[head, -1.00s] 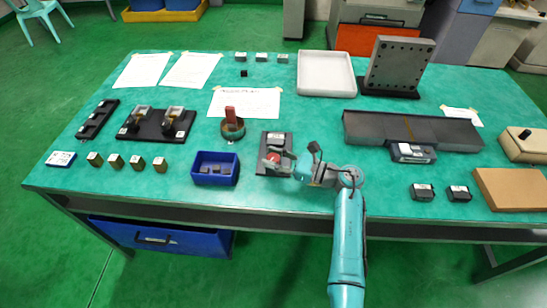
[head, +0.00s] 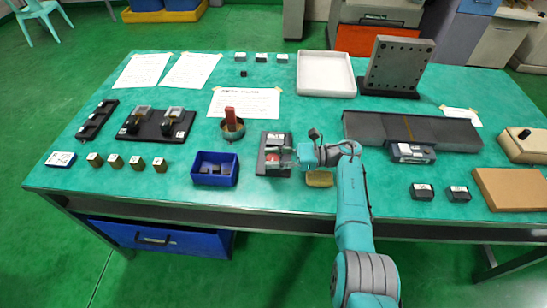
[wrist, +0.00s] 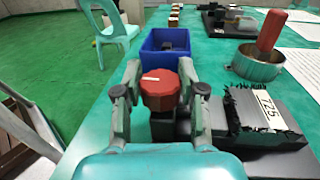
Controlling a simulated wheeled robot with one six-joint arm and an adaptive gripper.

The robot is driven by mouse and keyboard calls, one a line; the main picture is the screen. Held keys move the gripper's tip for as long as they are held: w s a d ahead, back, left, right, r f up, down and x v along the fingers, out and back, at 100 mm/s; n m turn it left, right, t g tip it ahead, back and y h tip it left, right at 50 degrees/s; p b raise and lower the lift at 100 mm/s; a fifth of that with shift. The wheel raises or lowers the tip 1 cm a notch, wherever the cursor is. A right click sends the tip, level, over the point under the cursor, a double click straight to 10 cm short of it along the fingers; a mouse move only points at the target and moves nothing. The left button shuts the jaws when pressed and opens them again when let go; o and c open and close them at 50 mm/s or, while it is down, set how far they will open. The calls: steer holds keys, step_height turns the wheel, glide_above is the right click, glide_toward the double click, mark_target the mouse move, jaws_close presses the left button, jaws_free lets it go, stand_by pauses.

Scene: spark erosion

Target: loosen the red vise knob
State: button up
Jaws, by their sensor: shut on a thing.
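The red vise knob (wrist: 161,88) is a faceted red cap with a small white mark on top, in the middle of the wrist view. In the head view the knob (head: 272,158) is a small red spot, partly covered. My gripper (wrist: 160,76) is shut on the knob, one finger on each side. In the head view my gripper (head: 283,158) reaches in from the right, low over the vise. The knob's lower stem is partly hidden.
A blue bin (head: 215,170) with dark pieces stands left of the vise. A metal cup with a red handle (head: 231,125) stands behind it. A tan block (head: 320,179) lies under my wrist, near the table's front edge. A long dark rail (head: 440,132) lies to the right.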

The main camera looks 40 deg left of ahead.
mark_target(273, 158)
stand_by(0.8)
steer(key=o, duration=1.2)
steer(key=shift+c, duration=0.2)
step_height(273, 158, up, 10)
steer(key=shift+f, duration=0.1)
steer(key=shift+s, duration=0.1)
